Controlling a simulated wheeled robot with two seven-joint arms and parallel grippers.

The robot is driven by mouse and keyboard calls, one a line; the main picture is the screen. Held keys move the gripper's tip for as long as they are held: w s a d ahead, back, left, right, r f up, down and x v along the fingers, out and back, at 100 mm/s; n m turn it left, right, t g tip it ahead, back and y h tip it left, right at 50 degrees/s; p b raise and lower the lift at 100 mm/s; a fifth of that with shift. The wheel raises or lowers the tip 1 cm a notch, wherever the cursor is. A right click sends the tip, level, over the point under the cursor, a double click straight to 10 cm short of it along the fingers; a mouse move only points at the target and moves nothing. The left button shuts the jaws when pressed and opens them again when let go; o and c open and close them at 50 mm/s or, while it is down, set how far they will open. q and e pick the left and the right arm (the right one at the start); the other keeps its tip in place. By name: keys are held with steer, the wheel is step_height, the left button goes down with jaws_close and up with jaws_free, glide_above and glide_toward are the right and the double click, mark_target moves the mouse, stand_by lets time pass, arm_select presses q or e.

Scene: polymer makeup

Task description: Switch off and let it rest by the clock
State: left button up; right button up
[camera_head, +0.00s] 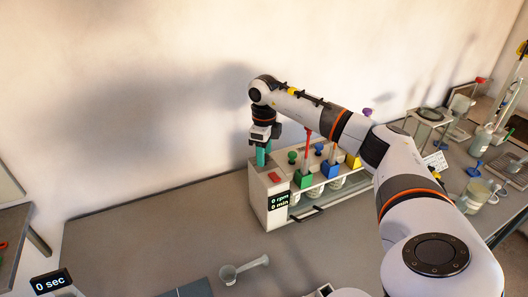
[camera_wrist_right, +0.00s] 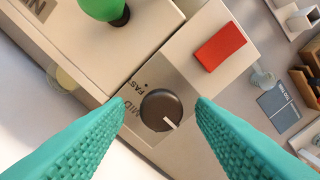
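A pale stirring machine (camera_head: 268,205) stands on the bench, its display reading "0 rpm" and "0 min". In the right wrist view, its dark round knob (camera_wrist_right: 161,110) has a white pointer line turned to the lower right, with "FAST" and "MID" printed beside it. A red button (camera_wrist_right: 219,47) sits near the knob. My right gripper (camera_head: 263,157) is over the machine's left end. Its teal fingers (camera_wrist_right: 160,104) are open on either side of the knob, and I cannot tell whether they touch it. A clock (camera_head: 50,282) at lower left reads "0 sec". My left gripper is out of view.
A beaker (camera_head: 474,196) stands at right. The bench left of the machine is clear.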

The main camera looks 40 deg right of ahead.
steer(key=shift+r, duration=0.35)
step_height(320, 180, up, 11)
steer(key=b, duration=0.2)
steer(key=shift+r, duration=0.15)
stand_by(0.5)
